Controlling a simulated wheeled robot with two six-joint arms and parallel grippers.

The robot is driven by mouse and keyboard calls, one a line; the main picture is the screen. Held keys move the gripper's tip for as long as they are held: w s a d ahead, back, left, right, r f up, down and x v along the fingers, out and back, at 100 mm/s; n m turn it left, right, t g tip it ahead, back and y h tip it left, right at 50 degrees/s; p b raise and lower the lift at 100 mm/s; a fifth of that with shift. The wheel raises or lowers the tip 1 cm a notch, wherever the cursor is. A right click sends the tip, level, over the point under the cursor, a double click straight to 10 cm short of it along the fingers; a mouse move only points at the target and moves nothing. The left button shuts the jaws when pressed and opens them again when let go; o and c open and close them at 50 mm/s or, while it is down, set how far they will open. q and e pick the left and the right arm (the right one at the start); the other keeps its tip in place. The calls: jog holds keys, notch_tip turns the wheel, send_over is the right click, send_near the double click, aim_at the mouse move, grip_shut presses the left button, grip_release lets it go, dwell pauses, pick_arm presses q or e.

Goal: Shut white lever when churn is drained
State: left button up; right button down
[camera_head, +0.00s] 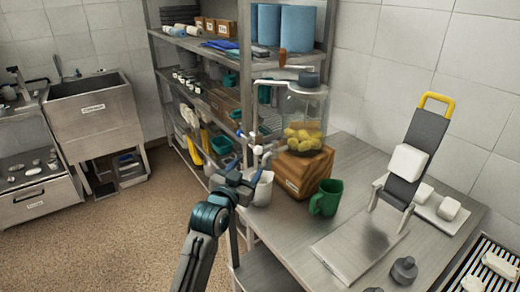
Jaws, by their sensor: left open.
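The churn (304,112) is a clear jar with a dark lid and a crank handle on top. Yellow lumps (303,137) lie in its lower part; I cannot make out liquid. It stands on a wooden block (303,172). A small pale part that looks like the white lever (257,149) is at the churn's left side, partly hidden by my gripper. My left gripper (254,160) is open around or beside it; I cannot tell if it touches. A white cup (262,190) stands below, left of the block. My right gripper is out of view.
A green mug (326,198) stands right of the cup. A grey board with a yellow handle (435,99) and white blocks stands at the right of the metal table (345,155). A loaded shelf rack (245,35) is behind; a sink (95,110) is far left.

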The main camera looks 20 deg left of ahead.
aim_at(258, 154)
pick_arm(q)
jog(key=w, duration=0.1)
jog(key=w+p, duration=0.1)
jog(key=w, duration=0.3)
jog(key=shift+w+d+r+p, duration=0.15)
jog(key=shift+d+r+p, duration=0.15)
jog(key=shift+d+p, duration=0.1)
jog(key=w, duration=0.3)
jog(key=shift+w+f+p, duration=0.2)
jog(key=shift+w+p, duration=0.15)
jog(key=shift+p, duration=0.05)
jog(key=shift+w+d, duration=0.1)
jog(key=shift+w, duration=0.45)
jog(key=c, duration=1.3)
grip_shut()
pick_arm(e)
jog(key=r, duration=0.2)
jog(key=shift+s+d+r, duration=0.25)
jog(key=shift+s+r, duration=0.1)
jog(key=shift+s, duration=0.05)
